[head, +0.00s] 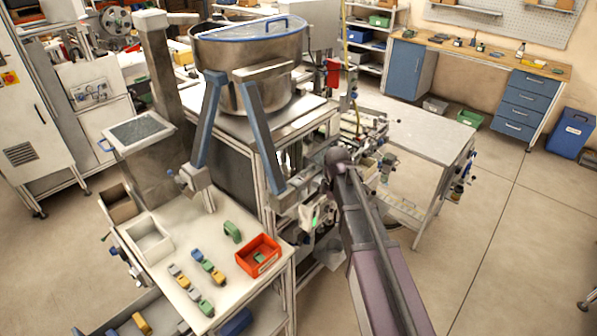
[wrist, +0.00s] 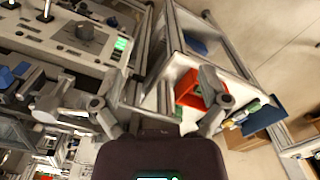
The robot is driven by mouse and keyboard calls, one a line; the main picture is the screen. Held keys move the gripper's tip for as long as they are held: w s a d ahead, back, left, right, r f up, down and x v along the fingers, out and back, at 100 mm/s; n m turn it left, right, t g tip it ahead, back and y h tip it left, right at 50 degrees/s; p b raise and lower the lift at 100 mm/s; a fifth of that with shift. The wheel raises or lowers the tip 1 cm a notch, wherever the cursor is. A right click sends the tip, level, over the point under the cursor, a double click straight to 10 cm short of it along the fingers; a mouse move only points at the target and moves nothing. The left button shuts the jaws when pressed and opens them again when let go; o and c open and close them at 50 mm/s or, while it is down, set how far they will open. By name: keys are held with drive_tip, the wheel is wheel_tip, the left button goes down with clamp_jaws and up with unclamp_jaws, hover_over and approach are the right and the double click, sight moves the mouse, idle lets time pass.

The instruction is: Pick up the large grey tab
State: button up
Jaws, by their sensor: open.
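My gripper (wrist: 160,108) is open and empty in the wrist view, its two grey fingers spread wide. In the head view my arm reaches in from the lower right, and its fingers are hard to make out against the machine frame. Several small coloured tabs (head: 208,266) lie in rows on the pale worktable (head: 225,300), left of my arm. One greyish tab (head: 174,269) is at the left of these rows, but I cannot tell for certain which is the large grey one. In the wrist view some tabs (wrist: 246,111) show beyond the right finger, partly hidden.
A red bin (head: 272,263) with a green piece inside stands on the worktable; it also shows in the wrist view (wrist: 184,88). A white tray (head: 150,236) is at the left. A steel bowl (head: 245,60) and blue-grey supports rise behind.

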drive_tip(key=w+a+r+n+p, duration=0.4)
drive_tip(key=a+r+n+p, duration=0.2)
drive_tip(key=r+p, duration=0.1)
drive_tip(key=w+a+r+n+p, duration=0.5)
drive_tip(key=r+n+p, duration=0.1)
drive_tip(key=r+p, duration=0.1)
drive_tip(key=shift+w+a+r, duration=0.3)
drive_tip(key=shift+a+r, duration=0.05)
drive_tip(key=shift+r, duration=0.35)
drive_tip(key=b, duration=0.9)
hover_over(297, 182)
wheel_tip(297, 182, down, 9)
drive_tip(key=shift+w+d+r, duration=0.15)
drive_tip(key=shift+r, duration=0.05)
drive_tip(key=shift+f, duration=0.1)
drive_tip(key=shift+f+b, duration=2.45)
drive_tip(key=shift+f, duration=0.05)
drive_tip(key=c, duration=0.9)
